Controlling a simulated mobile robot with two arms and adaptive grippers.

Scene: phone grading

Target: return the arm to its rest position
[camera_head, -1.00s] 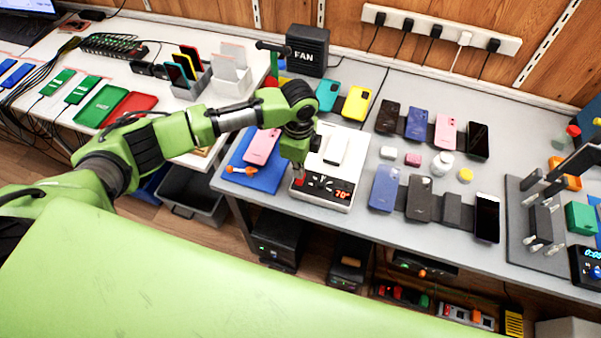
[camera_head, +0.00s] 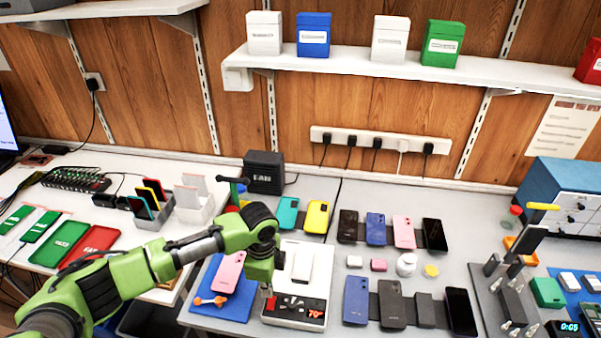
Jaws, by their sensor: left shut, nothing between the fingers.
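My left arm comes in from the left, green with black joints. My left gripper (camera_head: 268,296) points down at the left front of the heating plate (camera_head: 309,318), near its control panel with a red "70" display. Its fingers are small and partly dark here; they are shut and hold nothing. A pink phone (camera_head: 228,272) lies on a blue mat (camera_head: 236,308) to the left of the gripper. My right gripper is not in view.
Phones lie in two rows on the grey bench (camera_head: 440,283) to the right. A fan box (camera_head: 264,172) and phone holders (camera_head: 195,205) stand behind the arm. A clamp fixture (camera_head: 515,290) stands at the right. A shelf (camera_head: 340,74) with several boxes runs above.

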